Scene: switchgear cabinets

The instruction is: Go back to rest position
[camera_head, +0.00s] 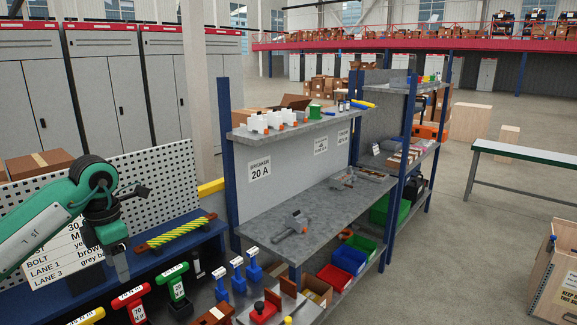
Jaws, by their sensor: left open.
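My left arm comes in from the left edge, with a white link and teal joints. It bends at a teal wrist, and my left gripper (121,270) points down, dark grey and small in the picture. It hangs over the near blue workbench (55,272), in front of a sign with printed lane labels (62,250). Nothing shows between its fingers, and the fingertips are hard to make out. My right arm and gripper are not in view.
Red, green and blue T-handled tools (177,289) stand close to the gripper's right and below. A yellow-green striped bar (176,234) lies behind them. A pegboard (150,180) rises behind the bench. A grey shelf unit (310,215) stands to the right. Open floor (455,245) lies farther right.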

